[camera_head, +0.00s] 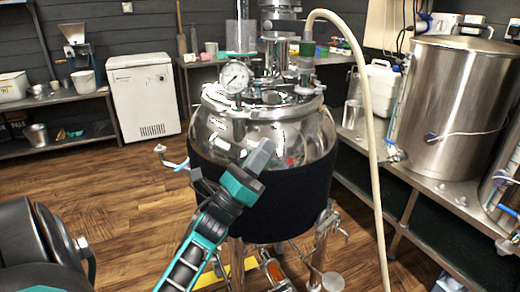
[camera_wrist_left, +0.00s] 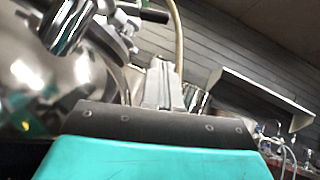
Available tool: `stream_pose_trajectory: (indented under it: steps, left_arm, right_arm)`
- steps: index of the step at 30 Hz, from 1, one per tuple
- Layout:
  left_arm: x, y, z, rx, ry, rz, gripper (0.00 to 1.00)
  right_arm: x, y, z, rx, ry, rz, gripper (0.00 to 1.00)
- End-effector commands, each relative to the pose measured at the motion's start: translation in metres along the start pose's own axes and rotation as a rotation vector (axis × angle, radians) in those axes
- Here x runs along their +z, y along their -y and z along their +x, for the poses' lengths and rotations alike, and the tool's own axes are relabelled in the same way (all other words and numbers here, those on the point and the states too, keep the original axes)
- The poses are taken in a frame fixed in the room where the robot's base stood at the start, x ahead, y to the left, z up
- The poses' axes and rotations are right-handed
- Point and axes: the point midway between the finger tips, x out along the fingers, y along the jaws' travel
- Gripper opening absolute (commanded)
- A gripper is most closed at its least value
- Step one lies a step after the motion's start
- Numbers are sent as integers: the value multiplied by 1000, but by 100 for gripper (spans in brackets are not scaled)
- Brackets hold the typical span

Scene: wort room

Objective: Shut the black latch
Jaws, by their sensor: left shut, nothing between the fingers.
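A glass vessel (camera_head: 215,130) with a black jacket (camera_head: 290,190) stands in the middle of the head view. Its metal lid (camera_head: 268,97) carries a round gauge (camera_head: 235,77) and fittings. I cannot clearly pick out the black latch. A dark bar (camera_head: 285,25) juts from the metal column above the lid, and a dark bar (camera_wrist_left: 152,14) also shows at the top of the left wrist view; I cannot tell whether either is the latch. My left gripper (camera_head: 262,153) is shut and empty in front of the vessel, below the lid. Its closed fingers (camera_wrist_left: 163,85) show in the left wrist view. My right gripper is out of view.
A cream hose (camera_head: 372,130) arches over and down right of the vessel. A steel tank (camera_head: 450,105) stands on the right bench. A white cabinet (camera_head: 143,95) and shelves are behind left. The wooden floor (camera_head: 110,190) at left is mostly clear.

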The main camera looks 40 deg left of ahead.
Motion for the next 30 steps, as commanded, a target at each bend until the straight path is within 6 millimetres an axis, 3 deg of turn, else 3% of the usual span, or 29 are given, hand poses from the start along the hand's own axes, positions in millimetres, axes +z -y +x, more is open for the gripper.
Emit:
stream_pose_trajectory:
  steps: [6,9,12,18,30]
  left_arm:
    - [1,1,51,-4,1,1,0]
    - [1,1,70,-3,2,1,0]
    - [14,0,80,-2,-2,3,0]
    - [26,0,92,-1,-1,1,0]
    - [28,0,94,1,-1,-1,0]
  right_arm:
    - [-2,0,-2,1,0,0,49]
    - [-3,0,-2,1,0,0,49]
    - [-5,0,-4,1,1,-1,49]
    - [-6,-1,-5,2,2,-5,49]
    - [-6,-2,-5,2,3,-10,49]
